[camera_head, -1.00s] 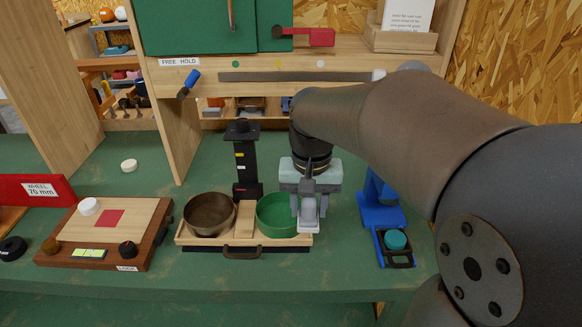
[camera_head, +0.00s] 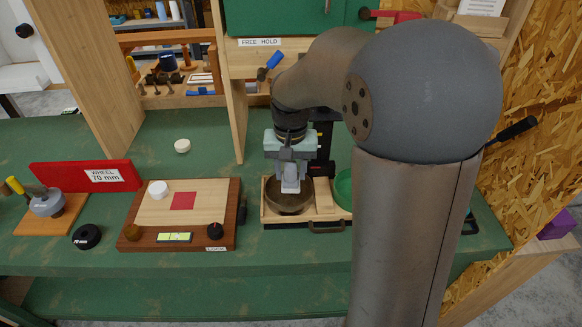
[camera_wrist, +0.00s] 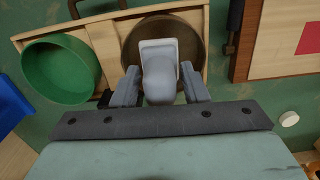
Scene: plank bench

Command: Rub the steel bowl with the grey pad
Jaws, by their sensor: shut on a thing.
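The steel bowl (camera_head: 277,203), brownish and round, sits in the left part of a wooden tray (camera_head: 332,213). It also shows in the wrist view (camera_wrist: 197,35), partly hidden behind the pad. My gripper (camera_head: 290,172) is over the bowl, pointing down. In the wrist view my gripper (camera_wrist: 160,88) is shut on the rounded grey handle of the grey pad (camera_wrist: 158,46). The pad's pale, squarish end is over the bowl's opening; the pad also shows in the head view (camera_head: 290,186). I cannot tell whether it touches the bowl.
A green bowl (camera_head: 343,188) sits in the tray's right part, half hidden by my arm. A dark post (camera_head: 322,150) stands behind the tray. A wooden board with a red square (camera_head: 183,201) lies to the left. A white disc (camera_head: 182,146) lies on the green bench.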

